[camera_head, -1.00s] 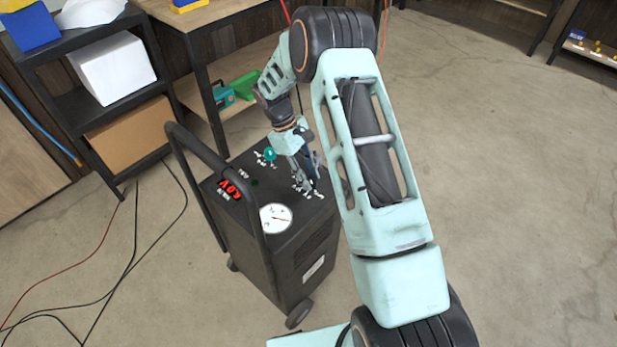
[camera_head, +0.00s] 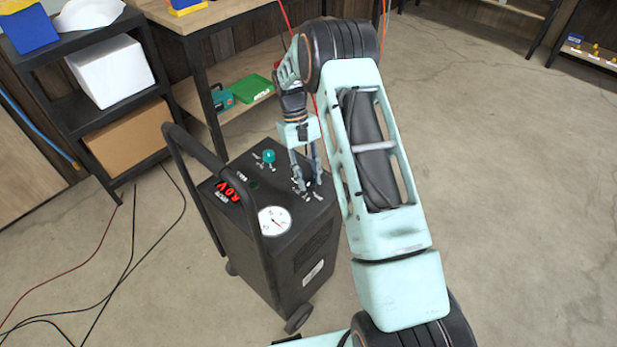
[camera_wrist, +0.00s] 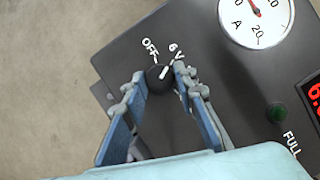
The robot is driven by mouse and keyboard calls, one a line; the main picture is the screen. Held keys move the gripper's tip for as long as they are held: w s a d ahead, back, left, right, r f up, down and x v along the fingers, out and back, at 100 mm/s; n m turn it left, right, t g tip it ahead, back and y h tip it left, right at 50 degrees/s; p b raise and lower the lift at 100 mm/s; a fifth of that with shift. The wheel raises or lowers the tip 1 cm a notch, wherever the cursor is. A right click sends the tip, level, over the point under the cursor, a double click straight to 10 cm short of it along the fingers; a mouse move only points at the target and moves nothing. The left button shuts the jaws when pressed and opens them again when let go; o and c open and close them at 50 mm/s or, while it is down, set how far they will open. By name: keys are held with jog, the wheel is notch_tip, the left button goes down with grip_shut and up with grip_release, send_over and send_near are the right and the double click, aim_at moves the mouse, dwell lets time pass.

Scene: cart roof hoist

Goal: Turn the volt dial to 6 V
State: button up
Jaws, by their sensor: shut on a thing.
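The volt dial (camera_wrist: 160,77) is a round black knob with a white pointer mark on the cart's dark top panel. In the wrist view its mark points up and right, towards the printed 6 V label (camera_wrist: 177,57); the OFF label (camera_wrist: 150,47) lies to its upper left. My gripper (camera_wrist: 159,79) is shut on the dial, one blue-grey finger on each side. In the head view my gripper (camera_head: 306,186) reaches down to the panel and largely hides the dial. The red display (camera_head: 229,190) appears to read 6.0 V.
The cart (camera_head: 290,255) has a tall black handle (camera_head: 215,165) at its left, a round ammeter (camera_head: 274,220), and a teal knob (camera_head: 268,156). A green FULL lamp (camera_wrist: 276,113) sits beside the display. Shelves stand behind; cables lie on the floor at left.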

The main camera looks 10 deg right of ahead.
dwell(0.3)
jog(key=o, duration=1.1)
jog(key=v, duration=1.2)
jog(key=shift+w, duration=0.1)
jog(key=shift+a, duration=0.1)
